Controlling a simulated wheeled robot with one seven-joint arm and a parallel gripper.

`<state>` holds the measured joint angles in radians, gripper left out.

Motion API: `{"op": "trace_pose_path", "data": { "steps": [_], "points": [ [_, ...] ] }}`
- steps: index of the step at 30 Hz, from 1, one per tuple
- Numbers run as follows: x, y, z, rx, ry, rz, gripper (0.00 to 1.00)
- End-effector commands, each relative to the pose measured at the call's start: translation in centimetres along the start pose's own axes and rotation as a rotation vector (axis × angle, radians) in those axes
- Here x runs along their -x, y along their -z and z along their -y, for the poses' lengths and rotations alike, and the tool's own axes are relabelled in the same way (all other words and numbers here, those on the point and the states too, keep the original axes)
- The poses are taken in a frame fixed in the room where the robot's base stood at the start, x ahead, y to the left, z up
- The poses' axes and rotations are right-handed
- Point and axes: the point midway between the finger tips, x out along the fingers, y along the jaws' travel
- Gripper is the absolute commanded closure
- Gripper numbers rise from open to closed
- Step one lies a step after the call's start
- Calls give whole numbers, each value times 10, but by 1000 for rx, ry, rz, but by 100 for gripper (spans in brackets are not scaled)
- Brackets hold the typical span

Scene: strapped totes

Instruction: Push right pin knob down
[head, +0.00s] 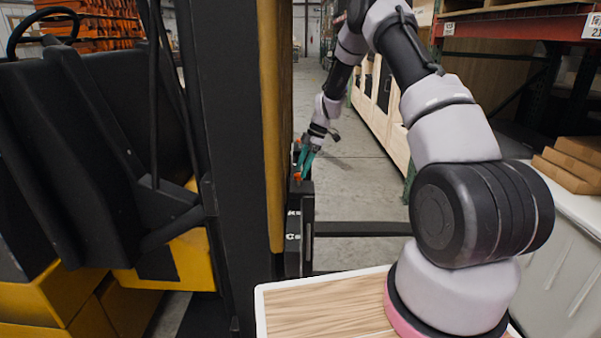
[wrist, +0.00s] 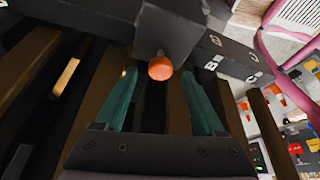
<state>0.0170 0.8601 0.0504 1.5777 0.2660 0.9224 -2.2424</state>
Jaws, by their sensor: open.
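An orange round pin knob (wrist: 160,68) sticks out of a dark block (wrist: 168,32) in the wrist view. My gripper (wrist: 159,76) is open, with one teal finger on each side of the knob and visible gaps between them. In the head view my gripper (head: 303,168) points down at the top of the black fork carriage (head: 300,215), close to an orange knob (head: 297,177). Whether a finger touches the knob cannot be told. A smaller orange spot shows just behind the fingers in the head view, partly hidden.
A yellow and black forklift (head: 185,262) with its mast fills the left. A black fork (head: 362,229) reaches right from the carriage. Racks with boxes (head: 575,162) stand at the right. The grey floor (head: 360,180) between is clear.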

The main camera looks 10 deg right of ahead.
Motion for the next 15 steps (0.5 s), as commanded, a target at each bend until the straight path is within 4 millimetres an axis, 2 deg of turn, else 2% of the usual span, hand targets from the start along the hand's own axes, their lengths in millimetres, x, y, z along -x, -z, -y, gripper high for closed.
{"op": "trace_pose_path", "data": {
  "steps": [6,12,15],
  "points": [
    [47,0,-1,-1,-4,0,29],
    [77,0,0,-1,-2,0,29],
    [84,-1,0,0,-1,1,29]
  ]
}}
